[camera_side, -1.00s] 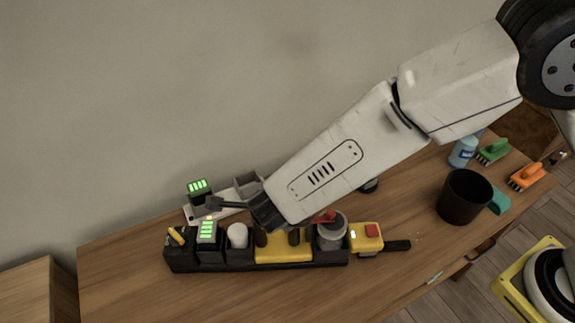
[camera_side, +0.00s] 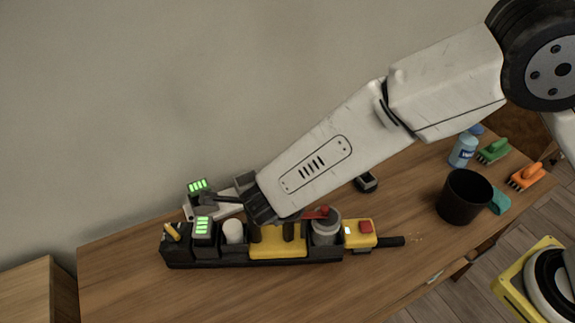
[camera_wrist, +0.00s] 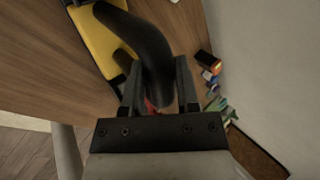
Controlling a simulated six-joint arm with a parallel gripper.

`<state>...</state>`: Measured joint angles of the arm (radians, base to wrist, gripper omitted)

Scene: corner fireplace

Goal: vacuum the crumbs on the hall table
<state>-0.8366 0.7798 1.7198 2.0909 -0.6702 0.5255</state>
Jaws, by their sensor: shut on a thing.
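A long black-and-yellow unit, apparently the vacuum (camera_side: 281,251), lies along the hall table (camera_side: 140,285). It carries a green-lit block, a white cylinder, a grey canister with a red part, and a yellow block with a red button. Small pale crumbs (camera_side: 416,238) lie just right of the nozzle tip. My gripper (camera_side: 268,220) is over the unit's middle. In the wrist view my gripper (camera_wrist: 160,72) is shut on its curved black handle (camera_wrist: 152,45). The fingers hide part of the handle.
A grey charger-like device (camera_side: 217,208) sits behind the unit. The table front is clear.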

